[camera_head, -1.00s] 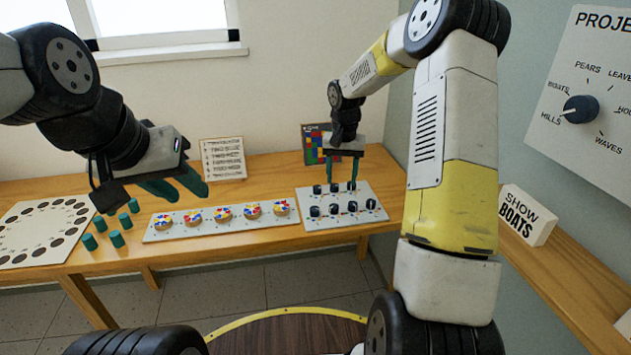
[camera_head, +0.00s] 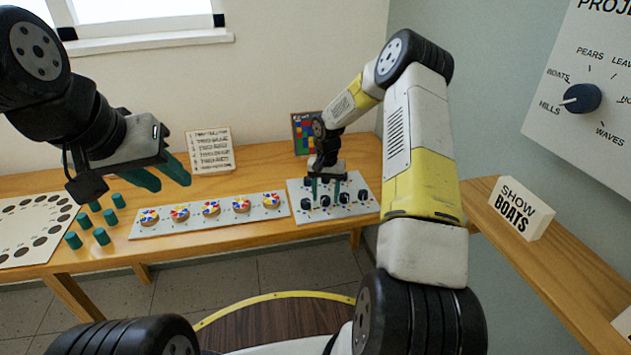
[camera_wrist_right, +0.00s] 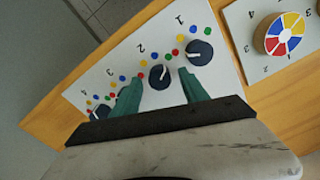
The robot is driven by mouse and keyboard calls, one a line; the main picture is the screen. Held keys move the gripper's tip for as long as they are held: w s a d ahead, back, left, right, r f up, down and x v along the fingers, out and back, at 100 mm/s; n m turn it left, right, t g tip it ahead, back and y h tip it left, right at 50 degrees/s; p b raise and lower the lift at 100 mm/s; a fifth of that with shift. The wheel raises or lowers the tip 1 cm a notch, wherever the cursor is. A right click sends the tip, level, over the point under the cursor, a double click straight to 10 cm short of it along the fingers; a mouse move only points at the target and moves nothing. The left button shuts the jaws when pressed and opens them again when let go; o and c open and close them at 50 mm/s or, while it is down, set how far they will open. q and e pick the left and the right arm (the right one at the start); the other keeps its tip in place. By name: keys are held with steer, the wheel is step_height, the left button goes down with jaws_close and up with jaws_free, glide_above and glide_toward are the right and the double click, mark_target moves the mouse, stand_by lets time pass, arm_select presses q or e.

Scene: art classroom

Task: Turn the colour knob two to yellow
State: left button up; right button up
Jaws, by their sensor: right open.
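The white knob panel (camera_head: 372,208) lies on the wooden bench, with dark round knobs and small coloured dots around them. In the right wrist view, knob two (camera_wrist_right: 160,77), by the printed 2, lies between the fingers of my right gripper (camera_wrist_right: 158,82). My right gripper (camera_head: 326,188) is open over the panel in the head view. I cannot tell whether its fingers touch the knob. My left gripper (camera_head: 172,181) is open and empty above the bench at left.
Knob one (camera_wrist_right: 199,52) is close beside the right finger. A strip of coloured discs (camera_head: 262,212) lies left of the panel. Several green pegs (camera_head: 101,236) stand further left. A colour-square card (camera_head: 304,130) and a list card (camera_head: 210,150) stand at the back.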

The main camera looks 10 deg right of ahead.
jaws_close()
steer(key=shift+n, duration=0.4)
steer(key=n, duration=0.7)
steer(key=shift+a+n, duration=0.1)
steer(key=shift+n, duration=0.2)
steer(key=n, duration=0.3)
steer(key=shift+n, duration=2.1)
